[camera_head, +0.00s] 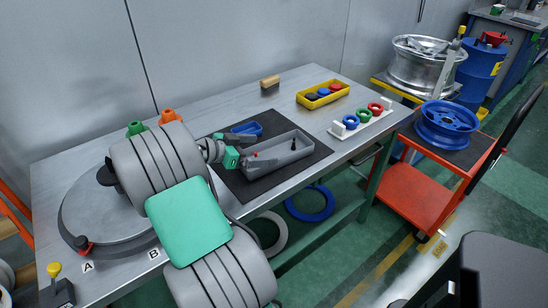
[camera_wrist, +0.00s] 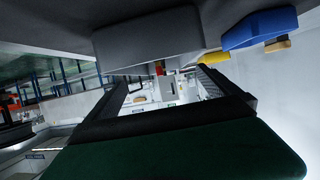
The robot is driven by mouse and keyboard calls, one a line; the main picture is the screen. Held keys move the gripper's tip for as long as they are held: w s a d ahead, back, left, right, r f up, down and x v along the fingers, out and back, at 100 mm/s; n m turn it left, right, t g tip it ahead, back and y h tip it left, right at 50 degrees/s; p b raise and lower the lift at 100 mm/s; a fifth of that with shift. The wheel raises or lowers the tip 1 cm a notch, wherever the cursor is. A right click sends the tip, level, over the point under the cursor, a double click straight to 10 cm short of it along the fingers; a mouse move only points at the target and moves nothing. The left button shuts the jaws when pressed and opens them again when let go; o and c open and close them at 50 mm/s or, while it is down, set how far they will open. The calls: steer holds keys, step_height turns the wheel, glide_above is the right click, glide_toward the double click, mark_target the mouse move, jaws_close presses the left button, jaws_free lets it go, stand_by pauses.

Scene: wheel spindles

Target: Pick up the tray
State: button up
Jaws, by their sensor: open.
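A long grey open tray (camera_head: 296,150) lies on a dark mat on the workbench. Its near-left end is partly hidden by my gripper. My gripper (camera_head: 250,151) is open at that left end, with its fingers spread; I cannot tell whether they touch the tray. A small dark item and something red show in or by the tray. In the wrist view, a grey block that looks like the tray's end (camera_wrist: 148,38) hangs at the top of the picture, and my gripper's open fingers (camera_wrist: 165,84) show below it.
A blue container (camera_head: 247,129) lies behind my gripper; it also shows in the wrist view (camera_wrist: 258,29). A yellow bin (camera_head: 323,95), a brown-handled brush (camera_head: 270,83) and a white stand with coloured rings (camera_head: 362,119) are farther along the workbench (camera_head: 215,107). A red cart (camera_head: 425,190) stands right.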

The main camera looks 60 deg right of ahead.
mark_target(275, 150)
steer(key=x, duration=0.7)
steer(key=shift+w+f, duration=0.15)
steer(key=shift+f, duration=0.1)
steer(key=shift+a, duration=0.1)
steer(key=c, duration=1.1)
steer(key=shift+r, duration=0.1)
